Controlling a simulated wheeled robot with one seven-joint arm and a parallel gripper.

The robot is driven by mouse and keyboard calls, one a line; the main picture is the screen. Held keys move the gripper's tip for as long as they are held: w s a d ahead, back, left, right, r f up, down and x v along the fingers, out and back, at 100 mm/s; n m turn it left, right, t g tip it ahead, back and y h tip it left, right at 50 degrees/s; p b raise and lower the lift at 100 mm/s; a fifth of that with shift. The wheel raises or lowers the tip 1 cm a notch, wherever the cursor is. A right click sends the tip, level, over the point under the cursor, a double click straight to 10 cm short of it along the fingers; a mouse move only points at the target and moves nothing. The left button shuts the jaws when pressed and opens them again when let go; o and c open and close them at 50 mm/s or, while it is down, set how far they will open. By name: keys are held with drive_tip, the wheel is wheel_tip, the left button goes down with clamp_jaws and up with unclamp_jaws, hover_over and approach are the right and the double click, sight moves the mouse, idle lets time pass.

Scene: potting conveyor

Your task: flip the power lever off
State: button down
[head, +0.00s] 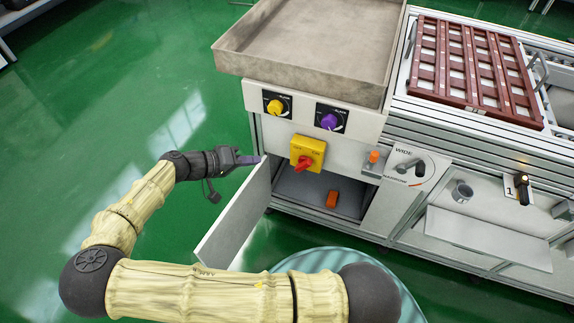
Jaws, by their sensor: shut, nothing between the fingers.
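A red lever (311,160) sits on a yellow plate (298,149) on the cabinet's front, below two dials. Lettering on the plate is too small to read, so I cannot tell the lever's setting. My gripper (257,159) is shut and empty, to the left of the yellow plate and apart from it. Its fingertips are close to the upper edge of an open white cabinet door (236,215); I cannot tell whether they touch it.
Above are a yellow dial (274,107), a purple dial (329,121) and a grey tray (300,50). An orange block (332,199) lies inside the open cabinet. To the right are an orange knob (373,157), a WIDE-labelled lever (409,166) and a black lever (522,187). Green floor is clear at left.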

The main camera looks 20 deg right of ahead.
sight(304, 164)
drive_tip(key=shift+w+a+r+t, duration=0.1)
drive_tip(key=shift+a+r+t, duration=0.15)
drive_tip(key=shift+a, duration=0.25)
drive_tip(key=shift+f, duration=0.1)
drive_tip(key=s+b+x, duration=0.1)
drive_tip(key=b+x, duration=0.1)
drive_tip(key=x, duration=0.4)
drive_tip(key=s+b+x, duration=0.2)
drive_tip(key=x, duration=0.4)
drive_tip(key=shift+w+d+f+b, duration=0.3)
drive_tip(key=shift+d+f+b, duration=0.05)
drive_tip(key=shift+d+f, duration=0.25)
drive_tip(key=shift+w+a+h, duration=0.1)
drive_tip(key=shift+h, duration=0.2)
